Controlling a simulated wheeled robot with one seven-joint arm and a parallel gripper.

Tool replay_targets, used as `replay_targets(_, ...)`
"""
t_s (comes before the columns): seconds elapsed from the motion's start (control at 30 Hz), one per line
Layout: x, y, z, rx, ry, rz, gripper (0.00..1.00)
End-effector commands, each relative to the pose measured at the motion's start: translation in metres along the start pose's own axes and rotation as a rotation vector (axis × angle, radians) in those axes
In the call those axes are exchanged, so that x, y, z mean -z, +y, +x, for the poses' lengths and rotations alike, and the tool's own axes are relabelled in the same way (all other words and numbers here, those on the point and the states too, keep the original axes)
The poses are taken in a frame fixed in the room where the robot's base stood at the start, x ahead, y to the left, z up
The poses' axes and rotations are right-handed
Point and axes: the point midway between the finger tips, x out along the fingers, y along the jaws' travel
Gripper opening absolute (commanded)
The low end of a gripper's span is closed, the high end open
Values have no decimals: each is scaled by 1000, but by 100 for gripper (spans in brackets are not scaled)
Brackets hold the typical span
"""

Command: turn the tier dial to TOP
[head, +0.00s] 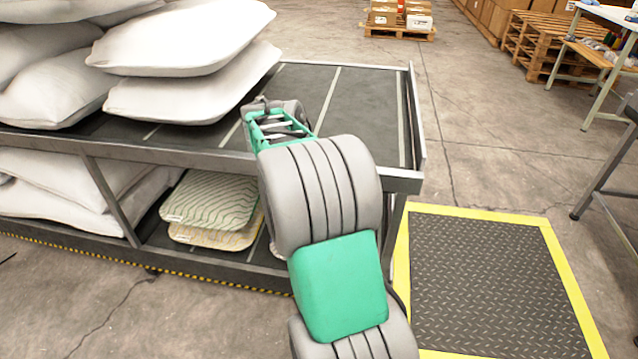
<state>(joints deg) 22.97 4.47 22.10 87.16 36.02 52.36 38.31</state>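I see no tier dial and no TOP marking in the head view; a dial could be hidden behind my arm. My arm reaches up from the bottom of the head view, over the right part of a two-tier rack (375,110). My gripper (262,102) is at the arm's far end, above the rack's upper deck and just right of the stacked pillows. It is small and partly covered by my own wrist. I cannot make out its fingers or whether they hold anything.
White pillows (185,38) are stacked on the upper deck at left. Patterned cushions (212,200) and white pillows (75,180) lie on the lower tier. A yellow-edged floor mat (490,280) lies right of the rack. Pallets (545,45) and a workbench (600,50) stand at back right.

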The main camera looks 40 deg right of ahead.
Motion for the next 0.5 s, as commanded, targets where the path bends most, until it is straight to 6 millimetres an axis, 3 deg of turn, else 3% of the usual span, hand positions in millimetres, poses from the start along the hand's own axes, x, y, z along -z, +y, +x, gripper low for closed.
replay_targets(0.43,0,2,1,-8,-1,12,0)
replay_targets(0.47,0,2,1,-8,0,12,25)
replay_targets(0.5,0,2,1,-8,-1,12,28)
